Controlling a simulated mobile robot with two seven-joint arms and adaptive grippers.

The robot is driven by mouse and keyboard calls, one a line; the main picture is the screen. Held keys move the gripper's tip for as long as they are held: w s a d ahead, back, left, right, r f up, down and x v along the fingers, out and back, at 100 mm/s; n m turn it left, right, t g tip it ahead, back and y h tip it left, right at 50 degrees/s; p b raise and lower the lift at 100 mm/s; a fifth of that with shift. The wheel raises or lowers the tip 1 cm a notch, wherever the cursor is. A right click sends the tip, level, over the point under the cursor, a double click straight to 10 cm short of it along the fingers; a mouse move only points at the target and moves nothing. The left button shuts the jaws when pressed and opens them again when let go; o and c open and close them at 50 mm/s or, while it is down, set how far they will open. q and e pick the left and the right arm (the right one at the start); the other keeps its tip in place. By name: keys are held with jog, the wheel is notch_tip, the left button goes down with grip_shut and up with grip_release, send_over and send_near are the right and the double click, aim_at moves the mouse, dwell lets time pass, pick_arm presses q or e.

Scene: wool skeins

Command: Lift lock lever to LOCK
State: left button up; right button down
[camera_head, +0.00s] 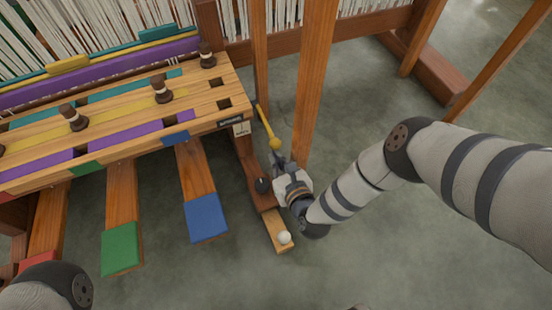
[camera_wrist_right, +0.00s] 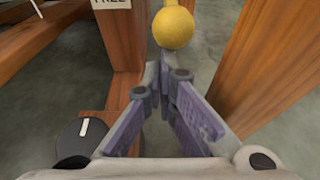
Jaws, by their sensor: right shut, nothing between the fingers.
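The lock lever (camera_head: 265,124) is a thin yellow rod with a round yellow knob at its lower end, beside the right end of the wooden loom panel. The knob (camera_wrist_right: 173,27) shows large at the top of the right wrist view. My right gripper (camera_head: 280,163) is shut and empty, its fingertips just short of the knob; whether they touch it I cannot tell. The fingers also show in the wrist view (camera_wrist_right: 166,76). A pale label (camera_head: 241,129) near the lever reads FREE in the wrist view, partly cut off. My left gripper is out of view.
A wooden post (camera_head: 313,85) stands close right of the lever. A black dial (camera_wrist_right: 83,140) with a white mark sits left of my right gripper. Blue (camera_head: 206,218) and green (camera_head: 121,249) pedals lie to the left. Grey floor (camera_head: 380,260) is open at right.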

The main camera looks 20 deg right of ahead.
aim_at(274, 147)
notch_tip(274, 147, up, 5)
jog(key=g+p, duration=0.1)
jog(key=p, duration=0.1)
jog(key=g+p, duration=0.1)
jog(key=p, duration=0.2)
jog(key=shift+r+g, duration=0.2)
jog(key=shift+g, duration=0.1)
jog(key=shift+r+p, duration=0.5)
jog(key=shift+r, duration=0.2)
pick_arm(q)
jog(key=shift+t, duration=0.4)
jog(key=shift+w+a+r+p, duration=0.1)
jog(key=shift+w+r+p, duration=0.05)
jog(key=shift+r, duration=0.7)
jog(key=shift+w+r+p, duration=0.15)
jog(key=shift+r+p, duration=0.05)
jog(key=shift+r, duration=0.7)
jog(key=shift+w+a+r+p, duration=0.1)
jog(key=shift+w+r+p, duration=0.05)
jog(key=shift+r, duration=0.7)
pick_arm(e)
jog(key=shift+w+r, duration=0.2)
jog(key=shift+r, duration=0.35)
jog(key=shift+w+r, duration=0.15)
jog(key=shift+r, duration=0.4)
jog(key=shift+f, duration=0.1)
